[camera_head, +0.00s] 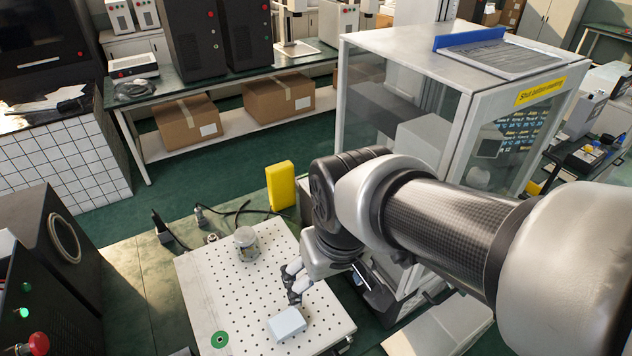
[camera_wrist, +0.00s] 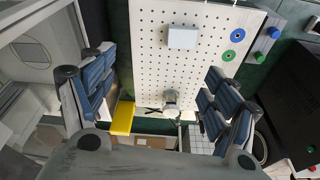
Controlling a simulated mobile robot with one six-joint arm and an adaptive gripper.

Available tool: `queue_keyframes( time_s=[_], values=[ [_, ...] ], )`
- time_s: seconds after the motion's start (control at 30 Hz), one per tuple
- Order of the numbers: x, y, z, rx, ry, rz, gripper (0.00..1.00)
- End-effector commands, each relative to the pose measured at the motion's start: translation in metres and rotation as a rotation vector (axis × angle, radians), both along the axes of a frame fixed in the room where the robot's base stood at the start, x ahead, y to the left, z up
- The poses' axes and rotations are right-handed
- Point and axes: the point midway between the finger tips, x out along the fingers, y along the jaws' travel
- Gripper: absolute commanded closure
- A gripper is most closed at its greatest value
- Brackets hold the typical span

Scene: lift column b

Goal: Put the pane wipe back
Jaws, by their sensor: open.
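A small pale grey-white block (camera_head: 286,325), which may be the pane wipe, lies on a white perforated board (camera_head: 215,285) near its front edge. The block also shows in the wrist view (camera_wrist: 182,36), beyond the fingers at the top of the picture. My gripper (camera_head: 294,284) is over the board, on the far side of the block in the head view and apart from it. In the wrist view, my gripper (camera_wrist: 158,100) has its blue-padded fingers spread wide with nothing between them. I cannot tell the gripper's exact height above the board.
A metal cylinder (camera_head: 247,245) stands on the board's far part, and a green ring (camera_head: 219,339) lies near its front. A yellow block (camera_head: 281,186) stands behind. A glass-sided cabinet (camera_head: 400,115) with a blue-edged tray (camera_head: 470,38) on top rises beside my arm.

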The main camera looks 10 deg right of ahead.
Motion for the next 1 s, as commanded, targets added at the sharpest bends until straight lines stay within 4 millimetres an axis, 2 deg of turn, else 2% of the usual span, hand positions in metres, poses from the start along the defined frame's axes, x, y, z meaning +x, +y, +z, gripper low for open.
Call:
queue_keyframes(
  time_s=[0.03,0.1,0.2,0.33,0.5,1.0],
  values=[
    [-0.013,-0.010,0.013,0.004,-0.043,-0.027,0.20],
    [-0.031,-0.019,0.023,0.007,-0.085,-0.057,0.20],
    [-0.051,-0.029,0.032,0.008,-0.133,-0.090,0.20],
    [-0.067,-0.036,0.037,0.008,-0.170,-0.117,0.20],
    [-0.074,-0.039,0.038,0.007,-0.183,-0.127,0.20],
    [-0.073,-0.038,0.037,0.007,-0.182,-0.125,0.20]
  ],
)
